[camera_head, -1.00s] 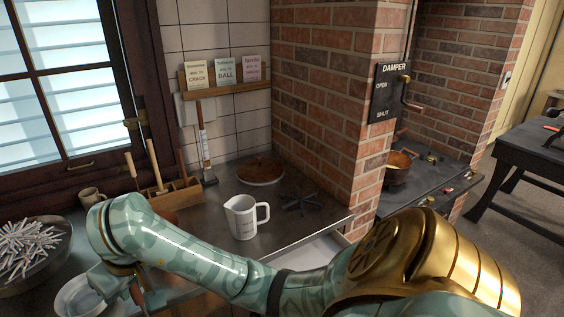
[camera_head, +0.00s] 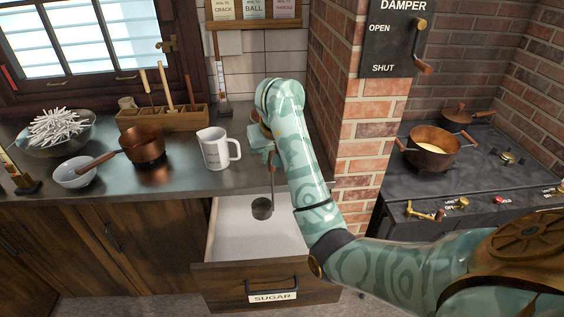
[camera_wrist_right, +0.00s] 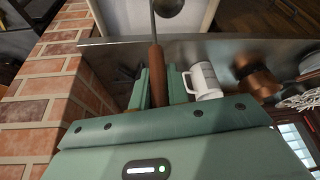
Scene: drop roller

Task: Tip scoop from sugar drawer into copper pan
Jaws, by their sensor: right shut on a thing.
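My right gripper (camera_head: 268,150) is shut on the wooden handle of the scoop (camera_head: 262,208), whose metal cup hangs below it over the sugar drawer. The scoop's handle between the fingers also shows in the right wrist view (camera_wrist_right: 156,75). I cannot tell what the cup holds. The sugar drawer (camera_head: 272,279) is pulled open, its inside white, with a SUGAR label on its front. A copper pan (camera_head: 144,148) with a wooden handle stands on the counter, left of the white jug. My left gripper is out of view.
The white jug (camera_head: 215,150) stands between the copper pan and my right gripper. A white bowl (camera_head: 75,174) is under the pan's handle end. A two-handled copper pot (camera_head: 430,153) is on the stove. A brick pillar (camera_head: 350,140) rises right of the drawer.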

